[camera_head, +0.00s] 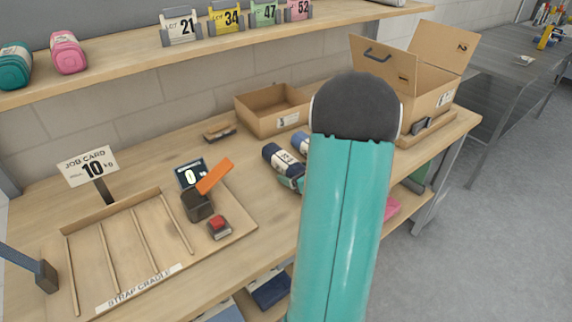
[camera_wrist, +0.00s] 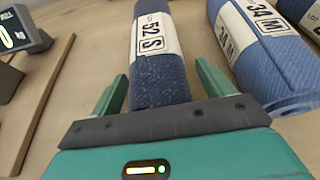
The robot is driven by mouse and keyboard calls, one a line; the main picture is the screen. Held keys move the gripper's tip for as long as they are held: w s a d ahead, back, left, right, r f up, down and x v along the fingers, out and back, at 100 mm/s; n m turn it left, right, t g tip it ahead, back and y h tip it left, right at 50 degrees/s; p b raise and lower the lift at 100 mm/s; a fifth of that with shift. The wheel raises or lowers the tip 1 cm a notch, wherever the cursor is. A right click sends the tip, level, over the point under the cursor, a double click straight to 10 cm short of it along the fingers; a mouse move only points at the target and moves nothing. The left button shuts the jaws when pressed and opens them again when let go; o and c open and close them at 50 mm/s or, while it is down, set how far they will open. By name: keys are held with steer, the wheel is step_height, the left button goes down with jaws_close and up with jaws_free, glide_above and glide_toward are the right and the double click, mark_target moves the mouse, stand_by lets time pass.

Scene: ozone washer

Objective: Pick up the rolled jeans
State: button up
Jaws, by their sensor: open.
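A dark blue rolled jeans (camera_wrist: 158,72) with a white band marked 52 S lies on the table in the wrist view. My gripper (camera_wrist: 162,74) is open, with its two teal fingers on either side of the near end of this roll. I cannot tell whether they touch it. A second blue roll (camera_wrist: 262,55) marked 34 M lies just right of the right finger, and part of a third roll (camera_wrist: 300,12) shows at the upper right. In the head view, dark rolled jeans (camera_head: 281,160) show left of my teal arm, which hides most of the gripper and some rolls.
A strap cradle tray (camera_head: 150,245) with wooden dividers, a job card (camera_head: 88,166) reading 10 and a small display (camera_head: 191,174) reading 0 stand to the left. An open cardboard box (camera_head: 272,108) is behind the rolls; a larger one (camera_head: 430,75) is at right. A shelf (camera_head: 215,45) runs above.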

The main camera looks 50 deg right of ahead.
mark_target(291, 161)
steer(key=c, duration=1.3)
steer(key=shift+r, duration=0.15)
steer(key=shift+r, duration=0.25)
steer(key=r, duration=0.3)
steer(key=shift+s+a+r, duration=0.1)
steer(key=shift+s+r, duration=0.15)
steer(key=shift+s, duration=0.15)
steer(key=w+r+v, duration=0.1)
steer(key=r+v, duration=0.2)
steer(key=v, duration=1.2)
